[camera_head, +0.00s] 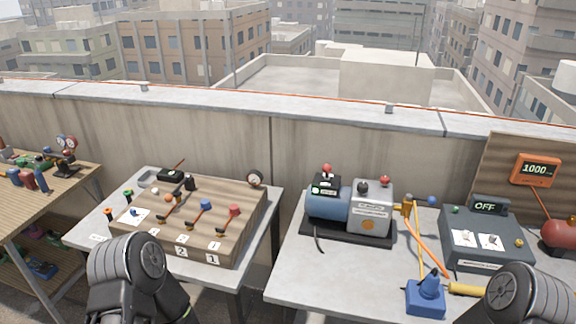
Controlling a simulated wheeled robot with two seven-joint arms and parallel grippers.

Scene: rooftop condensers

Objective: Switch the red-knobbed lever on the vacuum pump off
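The vacuum pump (371,212) stands on the right-hand table, with a grey body, a blue motor (329,202) and a black base. A dark switch box (325,185) with a small green-lit label sits on top of the motor. The red-knobbed lever (327,169) sticks up from this box, its knob on top. The label is too small to read surely. Another red knob (384,180) and a black knob are on the grey body. Parts of my two arms show at the bottom left and bottom right, well apart from the pump. Neither gripper's fingertips are in view.
A grey control box (484,240) with an "OFF" display, a blue-based fitting (426,297) and yellow and orange hoses lie right of the pump. A wooden lever board (190,222) is on the left-hand table. The tabletop in front of the pump is clear. A parapet stands behind.

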